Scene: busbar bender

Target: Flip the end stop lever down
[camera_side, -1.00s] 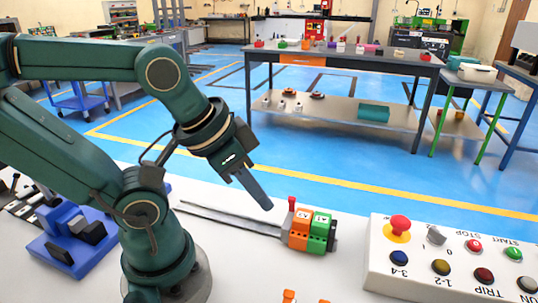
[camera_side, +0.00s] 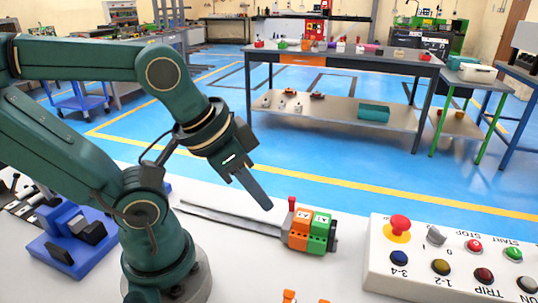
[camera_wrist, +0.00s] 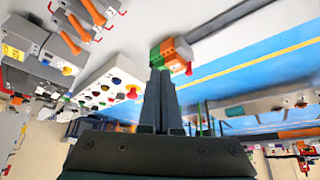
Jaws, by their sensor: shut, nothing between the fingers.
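A red upright lever (camera_side: 291,204) stands at the left side of the orange terminal block (camera_side: 299,230) on the grey rail (camera_side: 228,218). A green block (camera_side: 319,233) sits against the orange one, with a dark grey piece at its right. My gripper (camera_side: 268,206) is shut and empty, its fingers pointing down and right, just left of the red lever and apart from it in the side view. In the wrist view my fingers (camera_wrist: 159,75) reach toward the green block (camera_wrist: 155,54) and orange block (camera_wrist: 175,46); a red tip (camera_wrist: 188,69) shows beside them.
A white control panel (camera_side: 375,265) with buttons stands to the right of the blocks. Small orange parts (camera_side: 289,296) show at the front edge. White table is bare around the rail.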

